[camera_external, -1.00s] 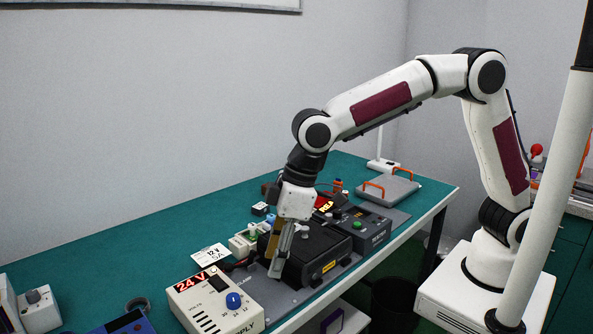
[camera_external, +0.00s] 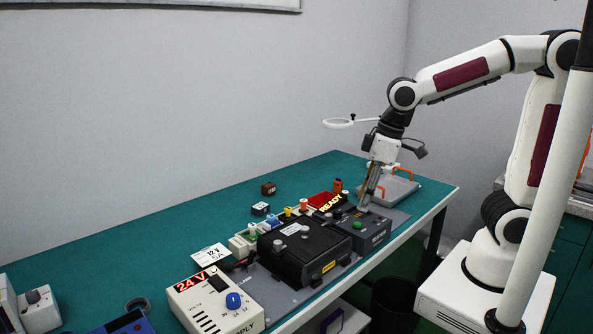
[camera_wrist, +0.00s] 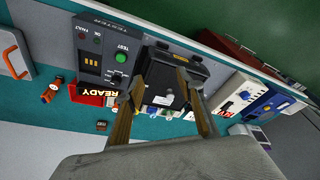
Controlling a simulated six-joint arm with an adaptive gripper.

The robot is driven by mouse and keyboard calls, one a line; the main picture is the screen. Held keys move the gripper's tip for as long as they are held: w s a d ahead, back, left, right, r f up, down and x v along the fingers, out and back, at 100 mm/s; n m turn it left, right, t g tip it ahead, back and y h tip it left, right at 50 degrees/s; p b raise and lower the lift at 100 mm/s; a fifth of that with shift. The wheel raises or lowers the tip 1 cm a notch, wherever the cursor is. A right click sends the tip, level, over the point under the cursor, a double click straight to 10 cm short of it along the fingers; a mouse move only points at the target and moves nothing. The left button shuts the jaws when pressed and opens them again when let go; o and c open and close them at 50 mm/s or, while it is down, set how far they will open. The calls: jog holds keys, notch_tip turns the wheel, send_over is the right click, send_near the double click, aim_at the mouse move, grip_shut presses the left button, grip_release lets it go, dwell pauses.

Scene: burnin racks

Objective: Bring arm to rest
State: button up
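My arm reaches over the bench from its base at the right. My gripper (camera_external: 366,203) points down above the far part of the rack, by the grey tester (camera_external: 372,236) with a green button. In the wrist view my gripper (camera_wrist: 158,82) has its two fingers apart, with nothing seen between them. The tester (camera_wrist: 105,52) and the black box (camera_wrist: 178,72) lie beyond the fingers in that view. A sign reading READY (camera_external: 331,203) is lit beside the tester.
A power supply (camera_external: 215,301) showing 24 V stands at the near end. A grey tray with orange handles (camera_external: 392,191) is at the far end. A ring lamp (camera_external: 341,123) shows left of my wrist. The bench's left back (camera_external: 150,240) is clear.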

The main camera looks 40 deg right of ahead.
jog(key=s+d+r+m+t, duration=0.1)
jog(key=s+d+m, duration=0.2)
jog(key=d, duration=0.7)
jog(key=s+d+r+m+t+h, duration=0.1)
jog(key=s+d, duration=0.4)
jog(key=d, duration=0.5)
jog(key=shift+d+r+m+t+h, duration=0.35)
jog(key=shift+m+t, duration=0.35)
jog(key=shift+m, duration=0.7)
